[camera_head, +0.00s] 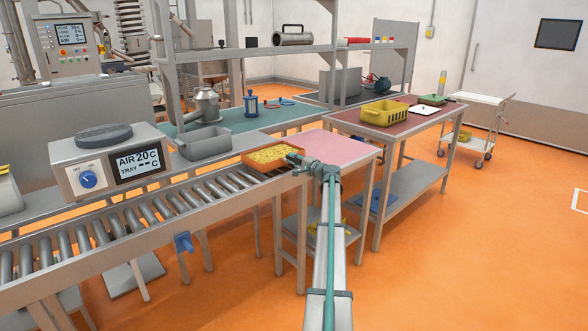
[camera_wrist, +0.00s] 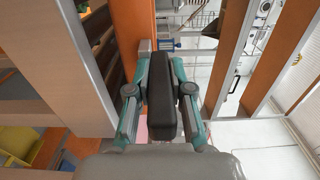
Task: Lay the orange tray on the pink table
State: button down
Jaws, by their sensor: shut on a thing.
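The orange tray (camera_head: 297,151) is at the right end of the roller conveyor in the head view, filled with yellow pieces. My gripper (camera_head: 292,157) is at its right end, shut on the tray's edge. The head view does not show clearly whether the tray rests on the rollers or is slightly raised. The pink table (camera_head: 338,148) stands just right of the tray, and its top is bare. In the wrist view my gripper (camera_wrist: 160,52) shows teal fingers around a dark middle part, and the grip itself is hard to make out.
The roller conveyor (camera_head: 185,206) runs to the lower left. To the right, a dark red table (camera_head: 400,132) carries a yellow basket (camera_head: 384,112). A white cart (camera_head: 478,120) stands farther right.

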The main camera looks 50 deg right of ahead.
jog(key=shift+s+r, duration=0.1)
jog(key=shift+s+a+b, duration=0.2)
jog(key=shift+s+b, duration=0.2)
jog(key=shift+s, duration=0.8)
jog(key=shift+s+a+b, duration=0.15)
jog(key=shift+s+b, duration=0.2)
jog(key=shift+s, duration=0.85)
jog(key=s+a+b, duration=0.2)
jog(key=s+b, duration=0.1)
jog(key=s, duration=1.3)
jog(key=shift+s+a, duration=0.3)
jog(key=shift+s, duration=0.1)
jog(key=shift+a, duration=0.15)
